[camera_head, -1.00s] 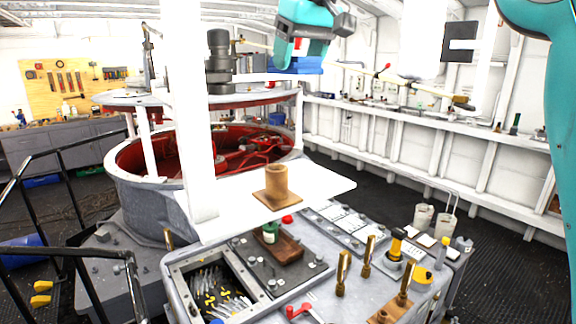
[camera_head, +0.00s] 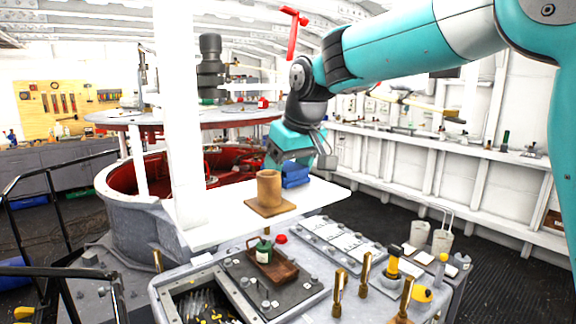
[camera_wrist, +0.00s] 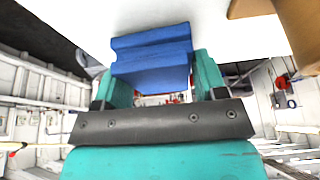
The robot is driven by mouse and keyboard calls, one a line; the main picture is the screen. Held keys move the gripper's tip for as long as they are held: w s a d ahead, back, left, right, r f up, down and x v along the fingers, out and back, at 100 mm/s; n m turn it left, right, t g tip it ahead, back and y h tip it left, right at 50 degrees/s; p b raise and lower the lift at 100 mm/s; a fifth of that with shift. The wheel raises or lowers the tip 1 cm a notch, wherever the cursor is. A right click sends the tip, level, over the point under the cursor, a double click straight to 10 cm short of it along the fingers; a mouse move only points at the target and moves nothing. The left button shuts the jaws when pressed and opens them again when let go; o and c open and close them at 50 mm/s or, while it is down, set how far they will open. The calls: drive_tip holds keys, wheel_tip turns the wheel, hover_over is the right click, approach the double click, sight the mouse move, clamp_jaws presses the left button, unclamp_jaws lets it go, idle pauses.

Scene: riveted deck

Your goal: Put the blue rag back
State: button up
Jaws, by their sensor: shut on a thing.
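The blue rag (camera_head: 295,177) is a folded blue block at my gripper's tips, just above or touching the white shelf (camera_head: 322,192); I cannot tell which. My gripper (camera_head: 291,163) is shut on it and points down, right of the brown holder. In the wrist view the blue rag (camera_wrist: 152,58) sits between the two teal fingers (camera_wrist: 155,85), with the white shelf surface (camera_wrist: 215,25) beyond it. A brown cylinder on a square base (camera_head: 269,192) stands on the shelf, left of the rag. It also shows in the wrist view (camera_wrist: 298,30) at the upper right.
A white post (camera_head: 180,100) rises at the shelf's left. Below the shelf is a grey bench with a green bottle in a brown tray (camera_head: 270,265), brass pins (camera_head: 366,268) and a tool box (camera_head: 200,300). The shelf's right part is clear.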

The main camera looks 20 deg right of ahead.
drive_tip(key=shift+f, duration=0.25)
drive_tip(key=o, duration=1)
drive_tip(key=shift+r, duration=0.1)
drive_tip(key=b+v, duration=0.2)
drive_tip(key=v, duration=1)
drive_tip(key=shift+r, duration=0.1)
